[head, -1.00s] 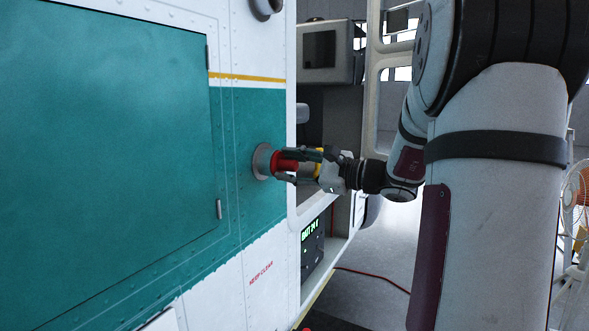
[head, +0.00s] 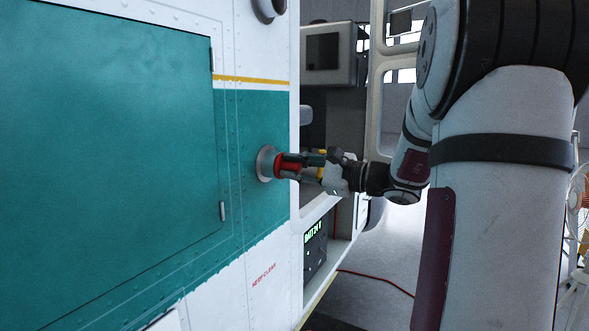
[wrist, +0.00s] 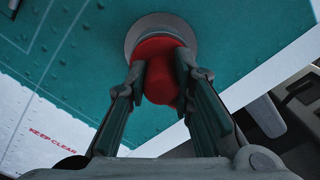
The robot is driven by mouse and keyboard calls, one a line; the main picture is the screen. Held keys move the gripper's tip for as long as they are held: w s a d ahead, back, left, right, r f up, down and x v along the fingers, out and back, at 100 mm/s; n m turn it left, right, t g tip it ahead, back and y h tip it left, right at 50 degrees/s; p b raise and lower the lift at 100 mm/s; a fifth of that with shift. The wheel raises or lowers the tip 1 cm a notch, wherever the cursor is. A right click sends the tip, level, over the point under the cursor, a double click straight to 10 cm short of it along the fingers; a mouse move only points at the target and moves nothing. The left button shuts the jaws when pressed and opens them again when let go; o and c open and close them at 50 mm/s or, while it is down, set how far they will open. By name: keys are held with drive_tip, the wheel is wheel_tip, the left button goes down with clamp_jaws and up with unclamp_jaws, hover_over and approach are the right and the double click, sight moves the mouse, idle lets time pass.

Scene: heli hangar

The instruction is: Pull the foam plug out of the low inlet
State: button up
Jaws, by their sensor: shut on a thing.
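The red foam plug (head: 287,165) sits in the low inlet (head: 266,163), a grey round ring on the teal side panel. In the wrist view the plug (wrist: 158,68) sticks out of the inlet ring (wrist: 137,27), and its inner end is hidden inside the ring. My gripper (head: 292,166) is shut on the plug, with one finger on each side of it. It also shows in the wrist view (wrist: 163,75), its fingertips against the plug's sides.
A second grey inlet (head: 268,9) is higher on the white panel. A battery unit with a green display (head: 315,248) is below right of my gripper. An open doorway frame (head: 377,110) stands behind my arm. A red cable (head: 375,282) lies on the floor and a fan (head: 578,200) stands at the right.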

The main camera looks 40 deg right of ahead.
drive_tip(key=shift+s, duration=0.1)
drive_tip(key=p+v, duration=0.4)
drive_tip(key=v, duration=0.5)
idle(1.7)
